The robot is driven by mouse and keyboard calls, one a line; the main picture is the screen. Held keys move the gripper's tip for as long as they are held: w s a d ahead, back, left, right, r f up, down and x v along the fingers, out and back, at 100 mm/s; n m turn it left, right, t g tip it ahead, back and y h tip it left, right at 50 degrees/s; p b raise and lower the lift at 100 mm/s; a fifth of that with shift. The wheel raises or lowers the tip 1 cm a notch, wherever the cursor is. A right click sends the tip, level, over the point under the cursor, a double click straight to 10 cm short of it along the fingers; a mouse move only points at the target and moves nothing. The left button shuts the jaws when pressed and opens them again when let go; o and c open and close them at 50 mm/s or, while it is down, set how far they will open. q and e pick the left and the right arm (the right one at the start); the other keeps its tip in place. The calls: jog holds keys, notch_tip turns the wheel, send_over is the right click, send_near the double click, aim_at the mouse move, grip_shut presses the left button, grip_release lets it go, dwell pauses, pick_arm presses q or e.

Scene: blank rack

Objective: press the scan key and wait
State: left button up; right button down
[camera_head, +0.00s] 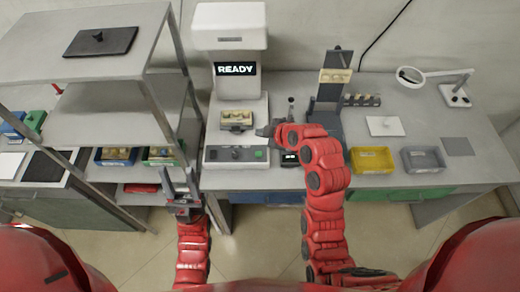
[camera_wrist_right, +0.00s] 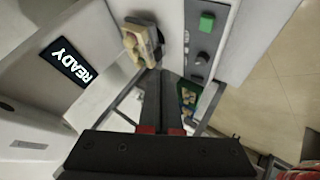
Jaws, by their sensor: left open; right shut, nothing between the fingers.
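The white scanner (camera_head: 228,100) stands at the back of the bench, and its dark screen (camera_head: 236,69) reads READY. On its front panel are a dark knob (camera_head: 236,154) and a green key (camera_head: 258,154); the green key also shows in the right wrist view (camera_wrist_right: 207,21). A tan block with several rounded pieces (camera_head: 236,118) sits on the scanner's bed. My right gripper (camera_head: 262,131) is shut and empty, above and behind the green key and apart from it, at the right of the block. My left gripper (camera_head: 180,182) is open and empty, in front of the shelf.
A dark stand (camera_head: 328,120) holds another tan block right of the scanner. Yellow (camera_head: 372,160) and grey (camera_head: 423,160) bins and a magnifier lamp (camera_head: 412,75) are further right. A metal shelf (camera_head: 105,105) stands left.

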jog(key=shift+s, duration=0.2)
send_over(261, 156)
notch_tip(261, 156, down, 5)
jog(key=shift+f+p, duration=0.1)
jog(key=shift+p, duration=0.25)
notch_tip(261, 156, down, 3)
jog(key=shift+r+b, duration=0.2)
jog(key=shift+b, duration=0.75)
jog(key=shift+w+f+b, duration=0.15)
jog(key=shift+f+b, duration=0.35)
jog(key=shift+r, duration=0.1)
